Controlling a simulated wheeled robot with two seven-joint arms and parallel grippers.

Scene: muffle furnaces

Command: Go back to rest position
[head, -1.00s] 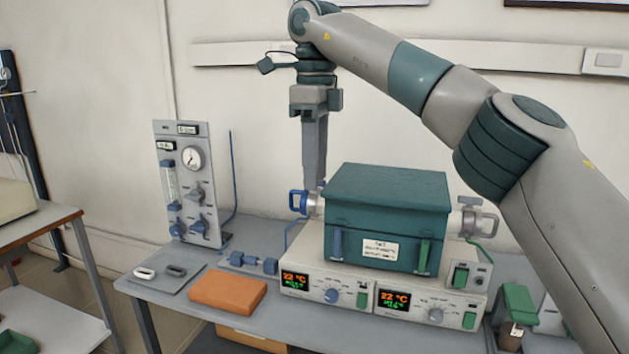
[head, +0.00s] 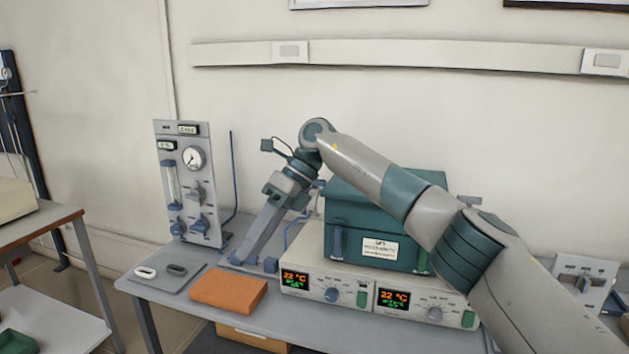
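My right gripper (head: 243,258) reaches in from the right on its arm, over the table. Its long grey fingers point down and to the left, with the tips by the blue fitting (head: 270,265) behind the orange block. The fingers overlap from this angle, so I cannot tell whether they are open or shut, or whether they touch the fitting. The arm passes in front of the green furnace box (head: 355,212) and hides part of its front and right side. My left gripper is not in view.
The furnace stands on a control unit (head: 333,297) with two displays. A grey gauge panel (head: 207,170) stands at the back left. An orange block (head: 228,289) and a grey mat (head: 150,281) lie at the table's front left.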

